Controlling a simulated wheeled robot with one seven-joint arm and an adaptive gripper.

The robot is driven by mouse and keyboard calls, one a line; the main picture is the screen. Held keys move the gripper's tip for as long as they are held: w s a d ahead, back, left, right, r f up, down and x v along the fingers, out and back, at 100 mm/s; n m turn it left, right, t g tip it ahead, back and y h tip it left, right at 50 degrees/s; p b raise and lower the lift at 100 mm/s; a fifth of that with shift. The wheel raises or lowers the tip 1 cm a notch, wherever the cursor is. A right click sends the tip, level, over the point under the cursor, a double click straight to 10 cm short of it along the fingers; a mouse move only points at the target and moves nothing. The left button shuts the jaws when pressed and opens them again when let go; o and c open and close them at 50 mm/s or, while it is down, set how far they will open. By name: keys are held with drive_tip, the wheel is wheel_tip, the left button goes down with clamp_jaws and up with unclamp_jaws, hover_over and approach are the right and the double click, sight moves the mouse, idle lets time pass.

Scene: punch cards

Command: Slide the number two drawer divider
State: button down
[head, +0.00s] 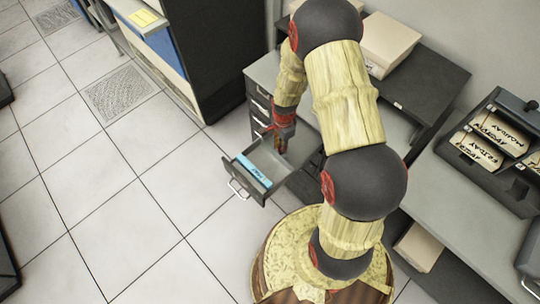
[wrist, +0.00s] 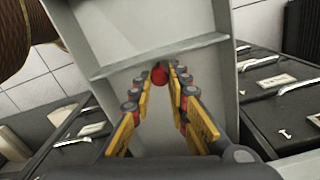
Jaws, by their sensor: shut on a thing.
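The open drawer (head: 262,178) juts out from the grey cabinet (head: 262,75). My gripper (head: 281,150) reaches down into it, toward its back part. In the wrist view, a thin grey divider (wrist: 115,68) runs across the drawer between its side walls. A small red knob (wrist: 160,74) shows at the divider. My gripper's yellow fingers (wrist: 160,80) are closed in on both sides of the knob. In the head view the divider is hard to make out behind my gripper. Any number on the divider cannot be read.
A blue card stack (head: 251,171) stands near the drawer's front, ahead of my gripper. Other drawer fronts (wrist: 285,82) flank the open drawer. A desk (head: 480,185) with a card rack (head: 490,145) is at right. The tiled floor (head: 120,190) at left is clear.

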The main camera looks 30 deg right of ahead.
drive_tip(key=shift+w+d, duration=0.2)
drive_tip(key=shift+d, duration=0.35)
drive_tip(key=shift+w+d, duration=0.2)
drive_tip(key=shift+d, duration=0.35)
drive_tip(key=c, duration=1.7)
unclamp_jaws()
wheel_tip(320, 180, up, 12)
